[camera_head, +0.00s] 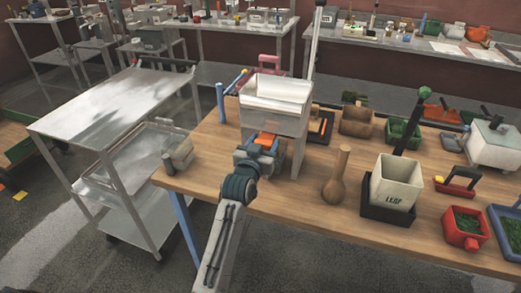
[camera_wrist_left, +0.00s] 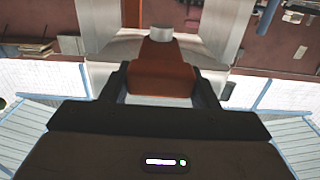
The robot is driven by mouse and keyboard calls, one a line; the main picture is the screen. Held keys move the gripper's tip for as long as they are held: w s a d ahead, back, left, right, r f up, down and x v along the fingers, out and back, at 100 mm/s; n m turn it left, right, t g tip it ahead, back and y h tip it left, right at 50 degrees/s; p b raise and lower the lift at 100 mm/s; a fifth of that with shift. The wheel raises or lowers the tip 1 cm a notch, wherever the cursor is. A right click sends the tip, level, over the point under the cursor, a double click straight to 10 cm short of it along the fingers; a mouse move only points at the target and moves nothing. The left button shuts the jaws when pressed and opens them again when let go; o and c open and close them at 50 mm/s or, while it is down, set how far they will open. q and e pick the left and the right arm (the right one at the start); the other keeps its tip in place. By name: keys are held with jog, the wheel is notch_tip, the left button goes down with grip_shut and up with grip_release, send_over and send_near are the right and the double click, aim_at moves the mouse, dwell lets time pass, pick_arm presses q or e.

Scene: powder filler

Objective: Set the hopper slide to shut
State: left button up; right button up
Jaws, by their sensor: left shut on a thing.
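The powder filler's white hopper (camera_head: 277,97) stands on the wooden table, with a clear-looking upper bin on pale legs. Its orange slide (camera_head: 265,141) shows below the bin, just in front of my left gripper (camera_head: 258,152). In the left wrist view the orange slide (camera_wrist_left: 164,72) lies between the two dark fingers of my left gripper (camera_wrist_left: 164,88), which is shut on it. The slide's far end runs in under the pale hopper body (camera_wrist_left: 205,25). How far the slide is in cannot be told. My right gripper is in neither view.
A wooden pestle (camera_head: 336,180) stands right of the filler, beside a white bin marked LEAF (camera_head: 395,183) in a black tray. A small container (camera_head: 179,155) sits at the table's left edge. A metal cart (camera_head: 112,105) stands left. Bare table (camera_head: 300,206) lies in front.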

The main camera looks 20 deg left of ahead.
pick_arm(q)
jog(key=shift+r, duration=0.15)
jog(key=o, duration=1.4)
jog(key=shift+w, duration=0.2)
jog(key=shift+s+f, duration=0.2)
jog(key=shift+s, duration=0.05)
jog(key=s+b, duration=0.3)
jog(key=s, duration=0.7)
jog(key=shift+s+a, duration=0.15)
